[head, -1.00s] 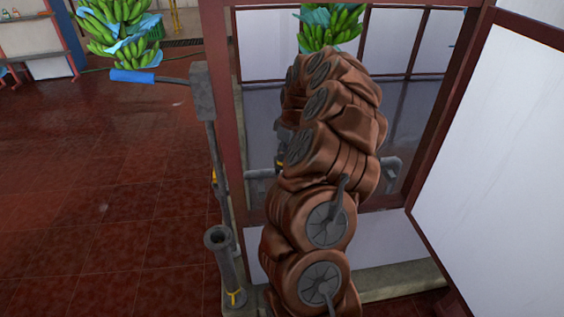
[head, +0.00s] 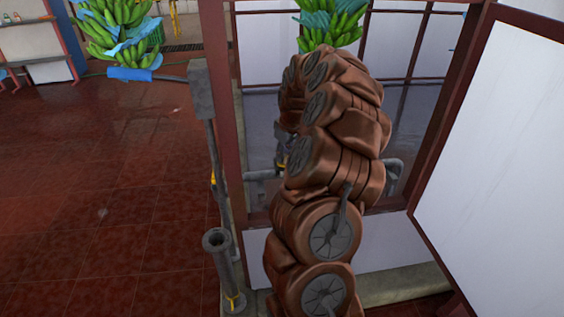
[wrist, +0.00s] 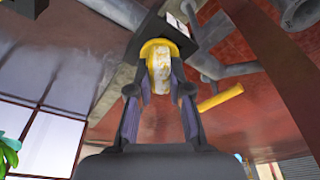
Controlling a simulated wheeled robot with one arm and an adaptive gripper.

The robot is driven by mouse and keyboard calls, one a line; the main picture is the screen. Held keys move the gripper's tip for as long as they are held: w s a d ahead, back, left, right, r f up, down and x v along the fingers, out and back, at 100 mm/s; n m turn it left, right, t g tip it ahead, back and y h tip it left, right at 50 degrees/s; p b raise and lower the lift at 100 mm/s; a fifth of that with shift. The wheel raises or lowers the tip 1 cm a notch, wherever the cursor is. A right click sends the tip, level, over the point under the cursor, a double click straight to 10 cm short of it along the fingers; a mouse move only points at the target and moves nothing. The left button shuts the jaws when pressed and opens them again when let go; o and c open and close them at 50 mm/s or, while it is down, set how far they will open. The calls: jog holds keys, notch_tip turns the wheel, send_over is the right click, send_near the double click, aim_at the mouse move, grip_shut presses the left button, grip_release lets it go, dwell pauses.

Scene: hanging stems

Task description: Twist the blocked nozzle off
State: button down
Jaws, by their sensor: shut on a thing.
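The nozzle (wrist: 159,72) is a pale, yellow-and-white mottled piece under a yellow collar (wrist: 166,47) on a dark block (wrist: 172,30), in the upper middle of the wrist view. My gripper (wrist: 160,88) has one finger on each side of the nozzle and is shut on it. The fingers hide the nozzle's sides. In the head view my brown arm covers most of the gripper and the nozzle. Only a small yellow bit (head: 280,164) shows at the arm's left edge, and I cannot tell whether it is the collar.
Grey pipes (wrist: 228,70) and a yellow bar (wrist: 220,97) lie right of the gripper in the wrist view. In the head view a red-brown frame (head: 222,110) and a white panel (head: 495,170) flank my arm. Banana bunches (head: 117,33) hang behind.

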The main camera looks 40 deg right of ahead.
jog(key=shift+f+m+h+b, duration=0.1)
jog(key=shift+m+h+b, duration=0.2)
jog(key=shift+m+b, duration=1.1)
jog(key=shift+m, duration=0.6)
jog(key=shift+m+b, duration=0.55)
jog(key=shift+m, duration=0.05)
jog(key=shift+m+g+h+b, duration=0.35)
jog(key=shift+m+b, duration=0.65)
jog(key=shift+m, duration=0.5)
jog(key=shift+n, duration=0.3)
jog(key=shift+r, duration=0.25)
jog(key=shift+r+p, duration=0.75)
jog(key=shift+r, duration=1.05)
